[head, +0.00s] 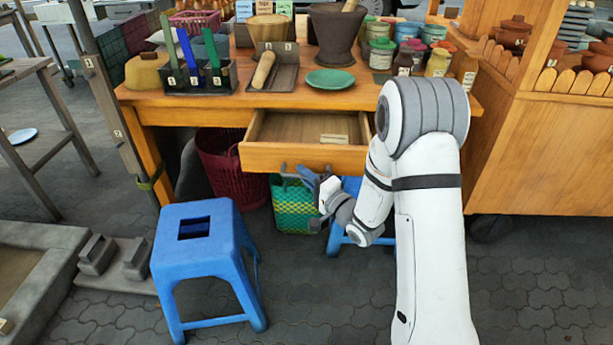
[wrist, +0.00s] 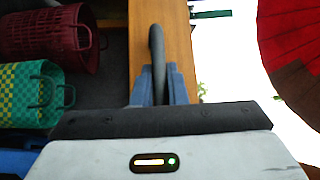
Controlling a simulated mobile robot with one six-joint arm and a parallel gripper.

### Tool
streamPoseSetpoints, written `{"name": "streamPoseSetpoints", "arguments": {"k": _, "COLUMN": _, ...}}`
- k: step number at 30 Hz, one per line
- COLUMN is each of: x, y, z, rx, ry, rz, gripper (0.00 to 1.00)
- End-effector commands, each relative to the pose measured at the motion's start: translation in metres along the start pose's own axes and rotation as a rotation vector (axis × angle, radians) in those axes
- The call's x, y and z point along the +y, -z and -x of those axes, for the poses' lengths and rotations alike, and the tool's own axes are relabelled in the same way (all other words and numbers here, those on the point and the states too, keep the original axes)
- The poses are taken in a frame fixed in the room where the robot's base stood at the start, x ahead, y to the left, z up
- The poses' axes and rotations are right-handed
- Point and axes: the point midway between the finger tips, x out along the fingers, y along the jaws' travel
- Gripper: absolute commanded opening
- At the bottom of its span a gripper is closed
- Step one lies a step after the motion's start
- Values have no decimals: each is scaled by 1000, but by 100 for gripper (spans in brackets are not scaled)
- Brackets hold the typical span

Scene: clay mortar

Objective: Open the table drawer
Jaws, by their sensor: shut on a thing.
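The wooden table drawer (head: 262,158) is pulled out of the orange table (head: 225,102), and its inside shows. A small pale block (head: 334,139) lies in it at the right. My gripper (head: 312,180) is just below and in front of the drawer front in the head view. In the wrist view, my gripper's blue fingers (wrist: 160,85) are closed around the dark drawer handle (wrist: 156,45). The handle stands against the wooden drawer front (wrist: 176,35). My arm hides part of the drawer's right side in the head view.
A blue stool (head: 205,240) stands in front at the left. A red basket (head: 225,160) and a green-yellow basket (head: 294,205) stand below the drawer. A mortar (head: 335,35), a green plate (head: 330,80) and several jars stand on the table.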

Motion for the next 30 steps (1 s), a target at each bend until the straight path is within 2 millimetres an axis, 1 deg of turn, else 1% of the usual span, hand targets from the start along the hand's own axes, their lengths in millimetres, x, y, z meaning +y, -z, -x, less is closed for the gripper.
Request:
{"name": "streamPoseSetpoints", "arguments": {"k": 10, "x": 1, "y": 1, "z": 1, "rx": 4, "ry": -2, "rz": -1, "gripper": 0}}
{"name": "streamPoseSetpoints", "arguments": {"k": 11, "x": 1, "y": 1, "z": 1, "rx": 4, "ry": -2, "rz": -1, "gripper": 14}}
{"name": "streamPoseSetpoints", "arguments": {"k": 18, "x": 0, "y": 0, "z": 0, "rx": 1, "ry": -1, "rz": -1, "gripper": 34}}
{"name": "streamPoseSetpoints", "arguments": {"k": 26, "x": 0, "y": 0, "z": 1, "rx": 0, "ry": -1, "rz": -1, "gripper": 34}}
{"name": "streamPoseSetpoints", "arguments": {"k": 29, "x": 0, "y": 0, "z": 9, "rx": 1, "ry": -3, "rz": -2, "gripper": 34}}
{"name": "streamPoseSetpoints", "arguments": {"k": 30, "x": 0, "y": 1, "z": 15, "rx": 2, "ry": -2, "rz": -2, "gripper": 34}}
